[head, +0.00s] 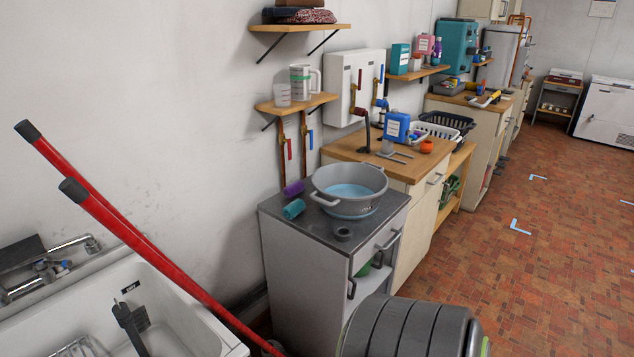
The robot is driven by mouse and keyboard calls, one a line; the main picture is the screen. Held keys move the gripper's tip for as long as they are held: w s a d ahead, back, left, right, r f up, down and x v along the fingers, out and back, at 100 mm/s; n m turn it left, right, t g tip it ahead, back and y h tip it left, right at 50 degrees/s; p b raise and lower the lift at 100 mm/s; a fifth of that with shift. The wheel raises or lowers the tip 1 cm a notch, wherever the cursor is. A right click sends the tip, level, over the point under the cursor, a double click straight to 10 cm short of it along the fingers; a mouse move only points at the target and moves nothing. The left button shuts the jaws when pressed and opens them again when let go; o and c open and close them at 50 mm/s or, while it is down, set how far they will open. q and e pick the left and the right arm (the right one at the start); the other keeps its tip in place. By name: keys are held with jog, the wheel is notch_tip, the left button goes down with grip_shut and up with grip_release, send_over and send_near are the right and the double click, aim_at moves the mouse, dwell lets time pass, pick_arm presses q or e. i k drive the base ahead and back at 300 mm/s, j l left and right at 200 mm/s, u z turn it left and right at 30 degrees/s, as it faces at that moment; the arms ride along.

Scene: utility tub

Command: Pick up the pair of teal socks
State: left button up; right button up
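A rolled teal bundle (293,208), which looks like the pair of teal socks, lies on the dark top of a grey cabinet (300,270). It sits at the left front of a grey two-handled tub (348,190) with blue liquid in it. A purple roll (293,187) lies just behind the teal one. A dark grey roll (343,233) lies in front of the tub. Neither of my grippers is in view.
Long red handles (150,240) with dark ends slant across a white sink (185,320) at the left. A dark grey ribbed rounded object (415,325) stands at the bottom, before the cabinet. A wooden counter (385,160) adjoins behind.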

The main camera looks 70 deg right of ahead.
aim_at(299, 205)
jog(key=z, duration=2.5)
jog(key=i+l+z, duration=0.15)
jog(key=z, duration=0.2)
jog(key=i+l+z, duration=0.1)
jog(key=i+z, duration=0.15)
jog(key=z, duration=0.15)
jog(key=i+z, duration=0.2)
jog(key=z, duration=0.15)
jog(key=i+l, duration=0.1)
jog(key=i, duration=3.15)
jog(key=i+u, duration=0.1)
jog(key=u, duration=0.3)
jog(key=i+u, duration=0.1)
jog(key=u, duration=0.25)
jog(key=l+u, duration=0.1)
jog(key=u, duration=0.3)
jog(key=i+l+u, duration=0.1)
jog(key=u, duration=2.1)
jog(key=l, duration=0.05)
